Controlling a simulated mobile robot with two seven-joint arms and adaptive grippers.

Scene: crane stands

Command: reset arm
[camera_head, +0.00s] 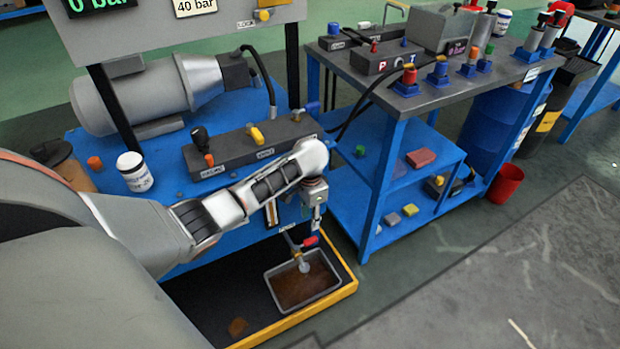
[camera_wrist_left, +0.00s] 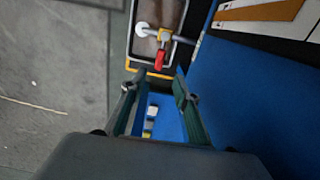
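My left arm comes in from the left in the head view, reaching across the front of the blue bench. Its gripper (camera_head: 316,222) hangs down beside the bench's right front corner, just above and right of a red-handled valve (camera_head: 309,241). In the left wrist view the two fingers of the left gripper (camera_wrist_left: 160,82) stand apart with nothing between them. The valve (camera_wrist_left: 159,60) and the drip tray (camera_wrist_left: 144,40) lie beyond the fingertips there. My right gripper is in neither view.
A grey tray of brown liquid (camera_head: 303,283) sits in a black, yellow-edged basin (camera_head: 349,290) below. The blue bench (camera_head: 262,103) carries a motor (camera_head: 150,92), a lever block (camera_head: 250,146) and a white jar (camera_head: 134,173). A blue shelf stand (camera_head: 385,170) is close right. Open floor lies front right.

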